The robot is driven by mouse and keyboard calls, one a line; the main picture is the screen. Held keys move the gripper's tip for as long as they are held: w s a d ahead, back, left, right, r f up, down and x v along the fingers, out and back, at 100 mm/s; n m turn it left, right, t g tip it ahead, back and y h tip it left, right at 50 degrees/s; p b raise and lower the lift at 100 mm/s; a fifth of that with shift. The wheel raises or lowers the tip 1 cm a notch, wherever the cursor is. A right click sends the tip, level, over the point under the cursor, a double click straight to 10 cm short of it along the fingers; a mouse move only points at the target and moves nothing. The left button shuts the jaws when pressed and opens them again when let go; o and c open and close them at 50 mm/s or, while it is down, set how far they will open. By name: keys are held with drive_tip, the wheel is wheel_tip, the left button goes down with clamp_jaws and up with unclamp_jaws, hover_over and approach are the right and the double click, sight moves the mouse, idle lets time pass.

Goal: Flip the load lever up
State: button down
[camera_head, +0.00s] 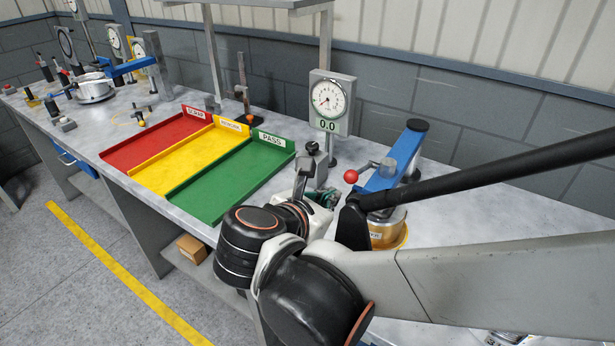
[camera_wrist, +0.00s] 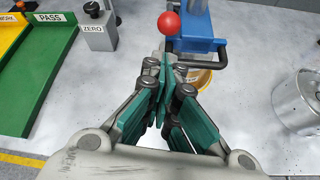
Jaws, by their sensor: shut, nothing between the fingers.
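The load lever looks to be the arm with the red ball knob (camera_head: 350,175) beside the blue test fixture (camera_head: 396,165). The red ball also shows at the top of the wrist view (camera_wrist: 169,23), with the blue fixture body (camera_wrist: 197,20) to its right. My gripper (camera_wrist: 163,62) has its teal-padded fingers together with nothing between them. Its tips appear just below the red ball in the picture; I cannot tell whether they touch the lever. In the head view my arm hides most of the gripper and the fixture's lower front.
A dial gauge reading 0.0 (camera_head: 329,103) stands behind the fixture. A grey ZERO block (camera_wrist: 97,28) is left of it. Red (camera_head: 155,140), yellow (camera_head: 150,172) and green (camera_head: 205,210) trays lie to the left. A metal cylinder (camera_wrist: 297,102) stands right; bench is bare between.

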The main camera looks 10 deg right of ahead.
drive_tip(key=b+x, duration=0.2)
drive_tip(key=x, duration=0.5)
drive_tip(key=shift+r, duration=0.1)
